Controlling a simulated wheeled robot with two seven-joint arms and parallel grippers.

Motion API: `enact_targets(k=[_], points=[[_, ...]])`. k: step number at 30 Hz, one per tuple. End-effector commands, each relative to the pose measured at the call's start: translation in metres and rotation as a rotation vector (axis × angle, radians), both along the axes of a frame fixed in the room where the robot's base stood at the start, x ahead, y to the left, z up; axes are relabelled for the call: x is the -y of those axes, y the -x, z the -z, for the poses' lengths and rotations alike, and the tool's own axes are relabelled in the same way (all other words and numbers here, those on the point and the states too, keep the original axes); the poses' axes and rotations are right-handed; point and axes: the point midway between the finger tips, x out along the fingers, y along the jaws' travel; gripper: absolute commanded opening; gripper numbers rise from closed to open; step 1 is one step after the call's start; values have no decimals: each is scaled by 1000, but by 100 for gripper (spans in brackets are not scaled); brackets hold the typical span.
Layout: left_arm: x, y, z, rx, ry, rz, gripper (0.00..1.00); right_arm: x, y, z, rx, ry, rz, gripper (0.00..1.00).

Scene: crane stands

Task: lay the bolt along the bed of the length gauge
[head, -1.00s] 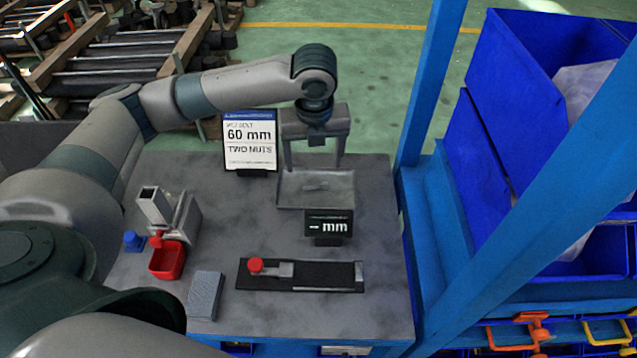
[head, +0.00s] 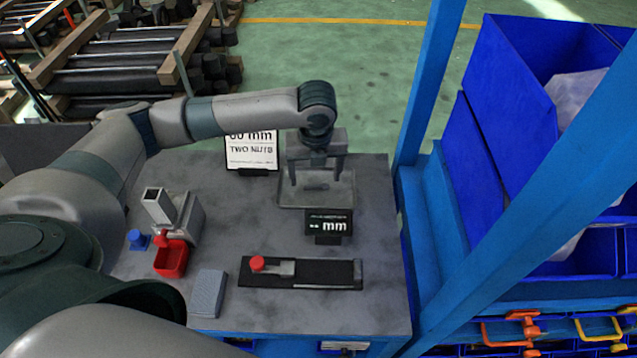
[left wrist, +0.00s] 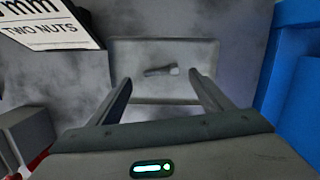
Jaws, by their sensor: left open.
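The bolt (left wrist: 162,71) lies in a shallow grey tray (left wrist: 130,90), with its head to the right in the left wrist view. In the head view the bolt (head: 315,187) is small and partly blurred in the tray (head: 318,206). My left gripper (head: 318,182) is open and empty above the tray; its fingers (left wrist: 160,82) show on both sides of the bolt in the left wrist view. The length gauge (head: 330,274) lies near the front of the table, with a dark bed, a red knob at its left and an end block at its right. My right gripper is not seen.
A display reading "-- mm" (head: 328,226) stands between tray and gauge. A "TWO NUTS" sign (head: 251,152) stands left of the tray. A red bin (head: 171,260), metal fixture (head: 178,215), blue piece (head: 137,240) and grey block (head: 208,293) are at left. A blue post rises at right.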

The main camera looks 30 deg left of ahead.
Motion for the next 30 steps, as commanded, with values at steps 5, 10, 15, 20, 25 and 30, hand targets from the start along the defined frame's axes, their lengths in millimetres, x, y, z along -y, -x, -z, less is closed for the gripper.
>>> enact_targets(k=[5, 10, 15, 20, 25, 30], points=[[-2, -4, 21, -4, -1, -1, 73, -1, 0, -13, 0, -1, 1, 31], [-2, -6, 32, 0, 0, 1, 73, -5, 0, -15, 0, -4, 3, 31], [-2, -6, 33, 0, 0, 2, 73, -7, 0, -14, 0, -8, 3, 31], [-2, -6, 32, 1, -1, 1, 73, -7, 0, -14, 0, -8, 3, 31], [-3, -6, 32, 0, -2, 1, 63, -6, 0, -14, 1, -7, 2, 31], [-3, -6, 32, 0, -2, 1, 23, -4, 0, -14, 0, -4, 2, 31]])
